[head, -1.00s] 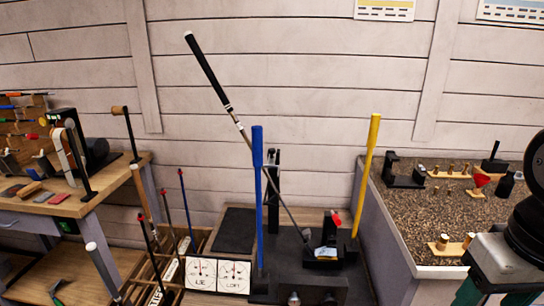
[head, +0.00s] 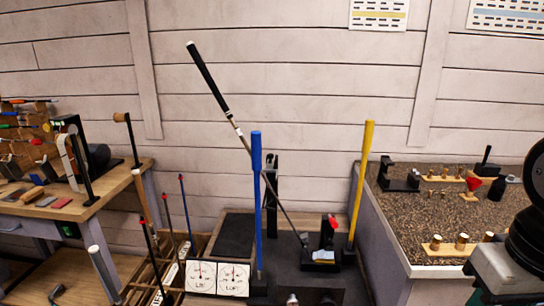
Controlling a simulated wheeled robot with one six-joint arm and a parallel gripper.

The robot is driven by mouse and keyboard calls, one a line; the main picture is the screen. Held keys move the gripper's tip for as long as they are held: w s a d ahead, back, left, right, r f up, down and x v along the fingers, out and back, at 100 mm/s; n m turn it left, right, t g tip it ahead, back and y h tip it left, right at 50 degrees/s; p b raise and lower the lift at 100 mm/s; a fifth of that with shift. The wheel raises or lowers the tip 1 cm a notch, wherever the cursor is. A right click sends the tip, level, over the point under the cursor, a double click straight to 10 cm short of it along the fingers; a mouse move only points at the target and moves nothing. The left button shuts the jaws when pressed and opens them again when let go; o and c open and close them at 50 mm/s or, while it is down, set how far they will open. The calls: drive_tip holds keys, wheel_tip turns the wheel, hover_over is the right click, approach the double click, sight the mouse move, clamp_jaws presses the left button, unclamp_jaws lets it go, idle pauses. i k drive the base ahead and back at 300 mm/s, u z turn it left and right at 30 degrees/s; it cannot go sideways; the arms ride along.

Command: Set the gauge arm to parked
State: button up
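The bending machine stands at the bottom centre on a dark bench top (head: 238,236). A golf club (head: 210,80) with a black grip leans up from its clamp (head: 321,262), which has a red knob (head: 333,222). A black upright (head: 271,190) stands behind the club shaft; it may be the gauge arm, but I cannot tell for sure. The two dials, marked LIE (head: 201,277) and LOFT (head: 233,279), face me at the front. My gripper is not in view; only part of my arm shows at the right edge.
A blue bar (head: 257,190) and a yellow bar (head: 361,180) stand upright on either side of the machine. A speckled counter (head: 415,220) with small fittings is at the right. A wooden tool bench (head: 120,178) and a club rack (head: 140,275) are at the left.

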sight(271, 158)
drive_tip(key=k, duration=1.2)
drive_tip(key=u, duration=0.55)
drive_tip(key=i, duration=0.5)
drive_tip(key=u, duration=0.65)
drive_tip(key=i, duration=1.5)
drive_tip(key=z, duration=0.8)
